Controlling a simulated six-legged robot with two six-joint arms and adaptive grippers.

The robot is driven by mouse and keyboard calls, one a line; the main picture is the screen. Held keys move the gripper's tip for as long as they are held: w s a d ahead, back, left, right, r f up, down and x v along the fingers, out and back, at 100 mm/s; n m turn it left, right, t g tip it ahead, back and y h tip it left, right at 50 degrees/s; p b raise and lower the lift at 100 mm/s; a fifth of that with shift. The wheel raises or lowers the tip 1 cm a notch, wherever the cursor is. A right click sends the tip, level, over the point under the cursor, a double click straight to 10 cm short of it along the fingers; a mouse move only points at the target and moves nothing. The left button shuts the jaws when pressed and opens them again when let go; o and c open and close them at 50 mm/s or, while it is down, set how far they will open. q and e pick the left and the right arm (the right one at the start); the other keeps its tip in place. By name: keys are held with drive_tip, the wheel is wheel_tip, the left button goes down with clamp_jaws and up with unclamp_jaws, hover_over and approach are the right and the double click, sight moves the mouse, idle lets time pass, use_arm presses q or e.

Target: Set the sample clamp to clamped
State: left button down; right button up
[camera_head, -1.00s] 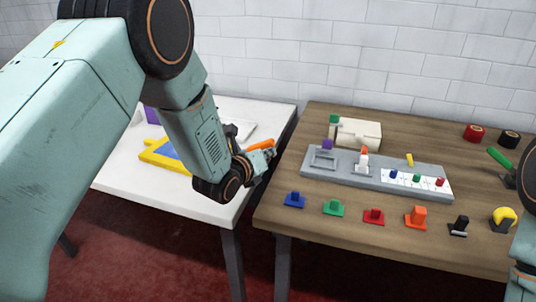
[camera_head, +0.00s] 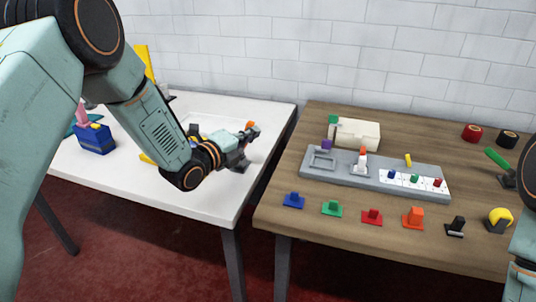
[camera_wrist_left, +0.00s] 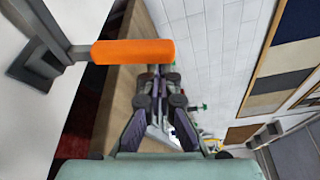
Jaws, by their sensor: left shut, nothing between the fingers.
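The sample clamp appears to be the lever with an orange handle (camera_head: 250,125) on the white table, near its right edge. In the left wrist view its orange grip (camera_wrist_left: 133,52) sits on a grey arm that rises from a dark base (camera_wrist_left: 35,65). My left gripper (camera_head: 243,136) is right at the handle and hides part of it. In the left wrist view the fingers (camera_wrist_left: 157,72) are shut and empty, with the grip just past their tips; I cannot tell whether they touch it. My right gripper is out of view.
The white table (camera_head: 205,205) also holds a blue box (camera_head: 95,139) at left. Across a narrow gap, the wooden table (camera_head: 330,250) carries a grey panel (camera_head: 345,174), a cream box (camera_head: 357,133), several coloured blocks along its front and a green-handled lever (camera_head: 497,158).

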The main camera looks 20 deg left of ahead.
use_arm(q)
drive_tip(key=a+n, duration=0.2)
drive_tip(key=shift+a+r+n+t+h, duration=0.15)
drive_tip(key=shift+r+n+t+h, duration=0.15)
drive_tip(key=shift+r+t, duration=0.1)
drive_tip(key=shift+w+a+r, duration=0.1)
drive_tip(key=shift+a+r, duration=0.05)
drive_tip(key=shift+a, duration=0.3)
drive_tip(key=shift+a, duration=0.2)
idle(0.4)
